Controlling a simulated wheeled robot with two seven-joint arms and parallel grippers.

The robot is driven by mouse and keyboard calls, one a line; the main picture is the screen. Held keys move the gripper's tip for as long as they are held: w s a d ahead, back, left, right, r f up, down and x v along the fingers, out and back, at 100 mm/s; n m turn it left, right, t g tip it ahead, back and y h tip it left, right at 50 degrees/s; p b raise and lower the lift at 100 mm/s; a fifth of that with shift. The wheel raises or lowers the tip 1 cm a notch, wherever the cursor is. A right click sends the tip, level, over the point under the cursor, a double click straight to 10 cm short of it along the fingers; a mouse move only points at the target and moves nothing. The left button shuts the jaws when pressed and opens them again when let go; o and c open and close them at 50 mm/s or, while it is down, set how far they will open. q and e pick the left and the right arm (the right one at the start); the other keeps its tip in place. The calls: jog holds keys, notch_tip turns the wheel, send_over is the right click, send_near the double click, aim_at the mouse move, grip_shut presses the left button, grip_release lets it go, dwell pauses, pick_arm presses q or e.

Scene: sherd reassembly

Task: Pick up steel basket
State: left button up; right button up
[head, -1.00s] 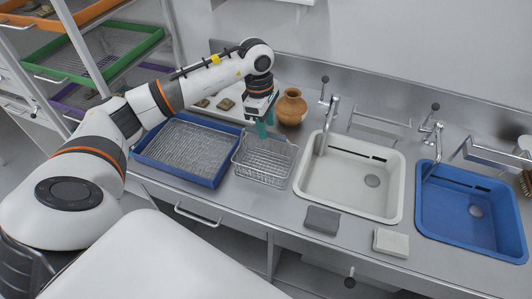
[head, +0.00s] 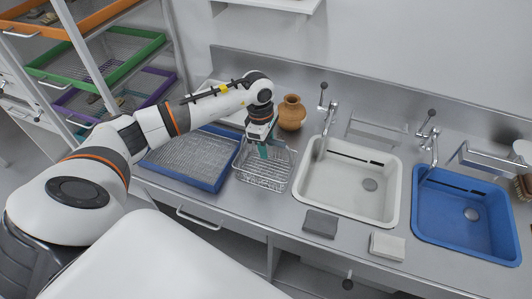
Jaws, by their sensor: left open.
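The steel basket (head: 264,174) is a wire basket on the steel counter, between the blue tray and the white sink. My left gripper (head: 263,151) points down at the far side of the basket, with its teal fingers at the height of the back rim. The gripper is open. Whether a finger touches the wire cannot be made out. My right gripper does not show.
A blue tray (head: 216,185) with a mesh lies left of the basket. A clay jar (head: 291,113) stands behind it. A white sink (head: 312,198) and a blue sink (head: 424,236) are to the right. Grey (head: 320,224) and pale (head: 387,246) blocks lie in front.

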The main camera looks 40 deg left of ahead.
pick_arm(q)
jog(key=shift+f, duration=0.2)
dwell(0.5)
grip_shut()
